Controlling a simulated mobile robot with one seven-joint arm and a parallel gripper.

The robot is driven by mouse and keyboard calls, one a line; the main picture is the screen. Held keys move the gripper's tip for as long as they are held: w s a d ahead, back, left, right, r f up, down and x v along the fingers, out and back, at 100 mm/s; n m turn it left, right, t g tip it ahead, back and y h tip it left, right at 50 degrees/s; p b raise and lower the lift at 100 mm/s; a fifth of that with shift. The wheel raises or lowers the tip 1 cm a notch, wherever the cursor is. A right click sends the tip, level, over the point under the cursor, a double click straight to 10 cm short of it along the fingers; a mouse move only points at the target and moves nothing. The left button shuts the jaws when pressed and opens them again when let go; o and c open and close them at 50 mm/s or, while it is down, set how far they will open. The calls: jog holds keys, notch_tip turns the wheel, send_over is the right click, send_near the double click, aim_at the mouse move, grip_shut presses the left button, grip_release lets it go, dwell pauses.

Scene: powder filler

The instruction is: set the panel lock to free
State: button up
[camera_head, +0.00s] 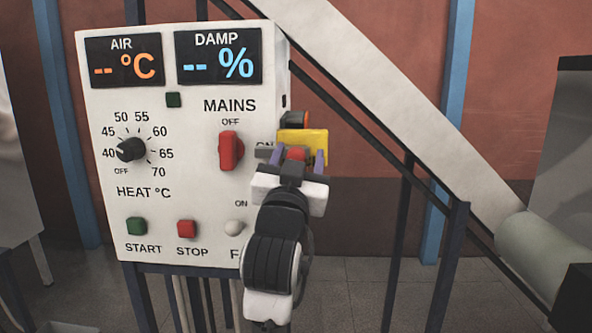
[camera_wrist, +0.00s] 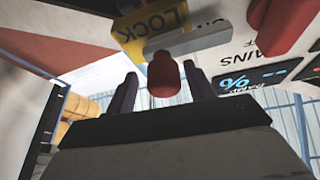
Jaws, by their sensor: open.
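The panel lock has a yellow plate (camera_head: 316,142) on the right side of the white control panel. In the wrist view the yellow plate (camera_wrist: 150,27) reads LOCK upside down. A grey bar (camera_wrist: 186,42) crosses in front of it, with a red knob (camera_wrist: 163,75) sticking out towards me. The red knob (camera_head: 295,153) also shows in the head view. My gripper (camera_head: 295,160) is open, one finger on either side of the knob. In the wrist view my gripper (camera_wrist: 162,90) shows gaps beside the knob. The lock's position marking is not readable.
The control panel (camera_head: 185,200) carries a red MAINS switch (camera_head: 230,150) just left of my gripper. A HEAT dial (camera_head: 131,149), START button (camera_head: 136,227) and STOP button (camera_head: 186,229) sit further left. A sloping white chute (camera_head: 390,100) passes behind on the right.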

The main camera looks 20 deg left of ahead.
jog(key=b+v, duration=0.8)
jog(key=v, duration=0.5)
jog(key=shift+s+b, duration=0.3)
jog(key=shift+b, duration=0.05)
jog(key=shift+d, duration=0.1)
